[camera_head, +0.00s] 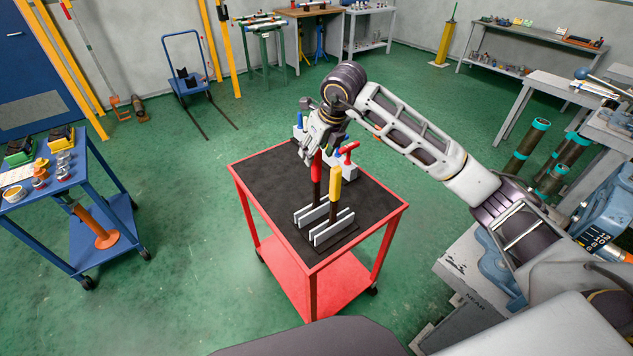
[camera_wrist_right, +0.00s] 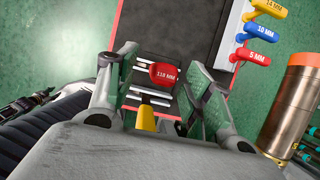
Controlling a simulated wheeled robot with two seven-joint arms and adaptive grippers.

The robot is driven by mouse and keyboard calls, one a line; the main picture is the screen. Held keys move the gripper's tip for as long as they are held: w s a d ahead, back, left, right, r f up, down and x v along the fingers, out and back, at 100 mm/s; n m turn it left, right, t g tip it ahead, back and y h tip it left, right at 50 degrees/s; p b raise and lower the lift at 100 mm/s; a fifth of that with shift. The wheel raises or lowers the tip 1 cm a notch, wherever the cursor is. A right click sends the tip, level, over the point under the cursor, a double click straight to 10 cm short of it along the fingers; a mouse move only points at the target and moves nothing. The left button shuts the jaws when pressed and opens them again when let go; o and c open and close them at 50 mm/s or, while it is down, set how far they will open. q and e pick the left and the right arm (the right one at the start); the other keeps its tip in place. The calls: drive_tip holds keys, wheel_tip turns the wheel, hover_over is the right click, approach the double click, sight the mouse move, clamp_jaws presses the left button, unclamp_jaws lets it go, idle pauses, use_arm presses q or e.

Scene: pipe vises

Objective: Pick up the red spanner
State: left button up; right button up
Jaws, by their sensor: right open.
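The red spanner (camera_head: 317,172) stands upright with its red handle up, in a grey slotted holder (camera_head: 312,213) on the black top of a red cart. In the right wrist view its red handle end (camera_wrist_right: 163,75), marked with a number in MM, shows between my fingers. My right gripper (camera_head: 317,141) is open, right over the top of that handle; the fingers (camera_wrist_right: 158,88) stand on either side of it in the wrist view, with gaps. I cannot tell whether they reach down around it. A yellow spanner (camera_head: 336,184) stands beside it, nearer the camera. My left gripper is not in view.
Yellow, blue and red T-handled tools (camera_wrist_right: 256,55) stand in a pale block close to the gripper. The red cart (camera_head: 398,216) has free floor to its left. A blue cart (camera_head: 88,228) with small items stands at left, and workbenches at right.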

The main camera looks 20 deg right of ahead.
sight(316, 167)
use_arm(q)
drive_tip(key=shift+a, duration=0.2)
use_arm(e)
drive_tip(key=shift+f, duration=0.1)
drive_tip(key=shift+w+f+p, duration=0.3)
drive_tip(key=shift+w+f, duration=0.1)
drive_tip(key=shift+f, duration=0.25)
drive_tip(key=shift+x, duration=0.95)
drive_tip(key=shift+p+x, duration=0.35)
drive_tip(key=shift+x, duration=0.45)
drive_tip(key=shift+w, duration=0.1)
drive_tip(key=shift+c, duration=0.9)
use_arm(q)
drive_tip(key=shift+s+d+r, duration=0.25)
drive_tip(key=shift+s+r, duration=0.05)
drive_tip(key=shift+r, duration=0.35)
use_arm(e)
drive_tip(key=shift+r, duration=0.1)
clamp_jaws()
